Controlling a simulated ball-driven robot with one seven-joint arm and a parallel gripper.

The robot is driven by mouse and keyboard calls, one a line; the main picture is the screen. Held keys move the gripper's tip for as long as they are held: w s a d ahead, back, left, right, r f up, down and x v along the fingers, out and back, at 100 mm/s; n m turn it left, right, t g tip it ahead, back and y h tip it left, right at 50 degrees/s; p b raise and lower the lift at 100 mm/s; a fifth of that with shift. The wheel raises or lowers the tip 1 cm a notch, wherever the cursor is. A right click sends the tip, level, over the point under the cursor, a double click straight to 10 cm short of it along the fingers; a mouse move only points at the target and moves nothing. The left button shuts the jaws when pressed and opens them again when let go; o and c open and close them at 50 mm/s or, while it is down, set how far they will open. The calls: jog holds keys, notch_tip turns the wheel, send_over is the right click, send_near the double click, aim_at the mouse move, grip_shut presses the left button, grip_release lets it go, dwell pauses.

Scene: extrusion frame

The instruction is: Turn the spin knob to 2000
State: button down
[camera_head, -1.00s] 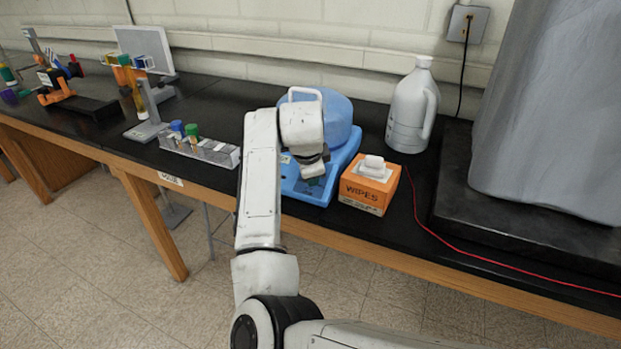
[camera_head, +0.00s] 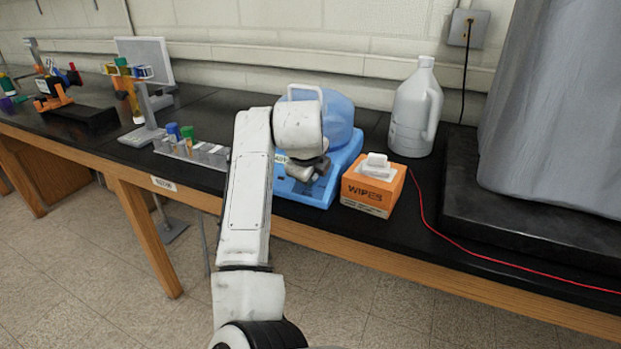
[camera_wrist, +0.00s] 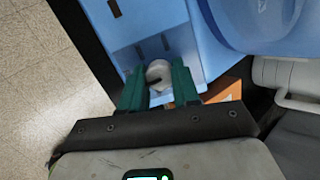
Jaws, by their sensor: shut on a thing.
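The blue machine (camera_head: 345,165) with a rounded lid stands on the black bench behind my gripper (camera_head: 312,184). In the wrist view, a round pale knob (camera_wrist: 158,71) sits on the blue front panel (camera_wrist: 128,60). My gripper (camera_wrist: 158,80), with two green fingers, is shut on the knob, one finger on each side. A dark mark shows on the knob's near part. No dial numbers can be read, so I cannot tell its setting. In the head view my own wrist hides the knob and much of the panel.
An orange wipes box (camera_head: 373,190) stands close to the right of the machine. A white jug (camera_head: 413,110) is behind it, and a red cord (camera_head: 450,238) runs along the bench. A tube rack (camera_head: 195,152) is to the left.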

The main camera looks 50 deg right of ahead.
jog(key=shift+m, duration=0.4)
jog(key=c, duration=0.8)
grip_release()
jog(key=b+v, duration=0.1)
jog(key=v, duration=0.9)
jog(key=shift+s+a+r, duration=0.15)
jog(key=shift+a+r, duration=0.15)
